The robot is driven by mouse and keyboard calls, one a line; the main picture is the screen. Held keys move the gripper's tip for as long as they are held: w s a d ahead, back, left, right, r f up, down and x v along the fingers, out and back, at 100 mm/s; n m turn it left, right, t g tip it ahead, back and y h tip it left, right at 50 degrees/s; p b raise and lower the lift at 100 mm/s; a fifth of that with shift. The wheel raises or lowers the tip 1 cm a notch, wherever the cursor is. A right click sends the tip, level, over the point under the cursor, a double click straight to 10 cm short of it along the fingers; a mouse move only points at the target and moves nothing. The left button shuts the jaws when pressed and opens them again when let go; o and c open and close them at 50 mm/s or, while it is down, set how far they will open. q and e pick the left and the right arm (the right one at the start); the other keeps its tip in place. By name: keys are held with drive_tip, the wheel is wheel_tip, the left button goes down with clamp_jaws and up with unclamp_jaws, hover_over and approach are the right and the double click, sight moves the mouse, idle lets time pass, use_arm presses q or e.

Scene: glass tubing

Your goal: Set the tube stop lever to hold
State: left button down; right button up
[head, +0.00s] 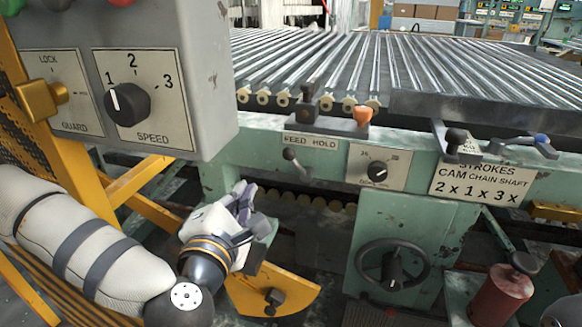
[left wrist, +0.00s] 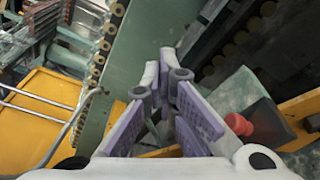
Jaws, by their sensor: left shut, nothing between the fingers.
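The tube stop lever (head: 290,155), a small grey lever with a dark round knob, sits on the green machine front under the FEED HOLD plate (head: 310,141). It leans up and to the left, with its knob toward the FEED side. My left gripper (head: 246,190) is below and left of the lever, apart from it. In the left wrist view its fingers (left wrist: 170,62) are shut with nothing between them. I cannot make out the lever in that view. My right gripper is not in view.
A grey SPEED box (head: 190,60) hangs above my left arm. Right of the lever are a rotary dial (head: 377,171), a STROKES sign (head: 478,185) and a handwheel (head: 392,275). Glass tubes (head: 320,60) lie on the bed above. A yellow bracket (head: 285,293) is below the gripper.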

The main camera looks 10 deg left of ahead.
sight(298, 165)
use_arm(q)
drive_tip(key=shift+a, duration=0.1)
drive_tip(key=w, duration=0.6)
drive_tip(key=w+a+f, duration=0.1)
drive_tip(key=w, duration=0.2)
drive_tip(key=d+r, duration=0.2)
drive_tip(key=shift+w+d, duration=0.1)
drive_tip(key=shift+d, duration=0.25)
drive_tip(key=shift+d+p, duration=0.3)
drive_tip(key=shift+d, duration=0.05)
